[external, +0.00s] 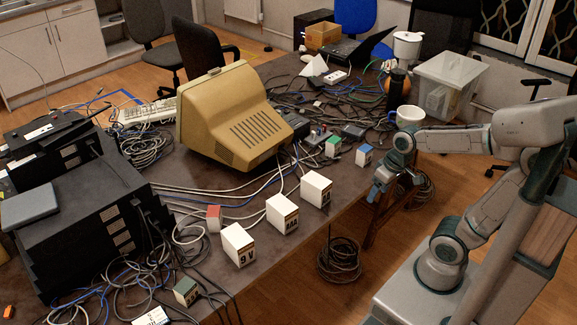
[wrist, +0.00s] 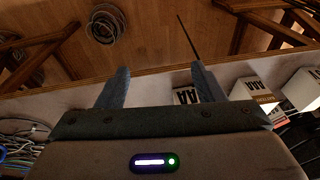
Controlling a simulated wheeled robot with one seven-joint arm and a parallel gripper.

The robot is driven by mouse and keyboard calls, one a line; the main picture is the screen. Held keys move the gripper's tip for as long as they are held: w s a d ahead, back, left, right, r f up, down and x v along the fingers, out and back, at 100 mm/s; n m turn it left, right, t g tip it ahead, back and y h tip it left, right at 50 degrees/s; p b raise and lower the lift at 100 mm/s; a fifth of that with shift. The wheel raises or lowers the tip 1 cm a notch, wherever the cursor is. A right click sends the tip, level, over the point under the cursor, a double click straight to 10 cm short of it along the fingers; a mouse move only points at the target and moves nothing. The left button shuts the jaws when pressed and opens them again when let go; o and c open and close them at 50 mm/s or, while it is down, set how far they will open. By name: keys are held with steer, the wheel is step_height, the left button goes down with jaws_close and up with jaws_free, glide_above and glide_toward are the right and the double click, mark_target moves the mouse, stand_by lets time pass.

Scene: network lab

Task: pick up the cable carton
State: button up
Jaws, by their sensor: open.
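I cannot tell by label which box is the cable carton. Three white printed cartons stand in a row along the table's near edge: one marked 9V (external: 238,246), one AAA (external: 282,215) and one AA (external: 316,189). Small boxes also stand on the table: red (external: 213,219), green (external: 333,146), blue (external: 364,155) and another green (external: 187,291). My gripper (external: 379,188) hangs beside the table's edge, right of the AA carton. In the wrist view my gripper (wrist: 160,78) is open and empty.
A beige monitor (external: 235,115) stands mid-table among loose cables. Black equipment (external: 85,215) fills the left. A white mug (external: 408,117) and a clear bin (external: 450,80) stand near my arm. Coiled cable (external: 339,260) lies on the floor. The table edge is close to my gripper.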

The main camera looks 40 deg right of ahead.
steer(key=s+d+r+t+h+p, duration=0.1)
steer(key=s+r+p, duration=0.1)
steer(key=r+p, duration=1.45)
steer(key=s+d+r+t+p, duration=0.1)
steer(key=r+p, duration=1.3)
steer(key=r, duration=0.5)
steer(key=m+g+b, duration=0.5)
steer(key=m+b, duration=1)
steer(key=m, duration=0.3)
glide_above(365, 148)
step_height(365, 148, down, 30)
steer(key=f+p, duration=0.1)
steer(key=f, duration=0.7)
steer(key=shift+a+f, duration=0.1)
steer(key=shift+a, duration=0.1)
steer(key=shift+d+f+p, duration=0.15)
steer(key=shift+f+p, duration=0.25)
steer(key=shift+f, duration=0.95)
steer(key=shift+d+f+p, duration=0.1)
steer(key=shift+f+p, duration=0.3)
steer(key=shift+f, duration=0.9)
steer(key=c, duration=1.1)
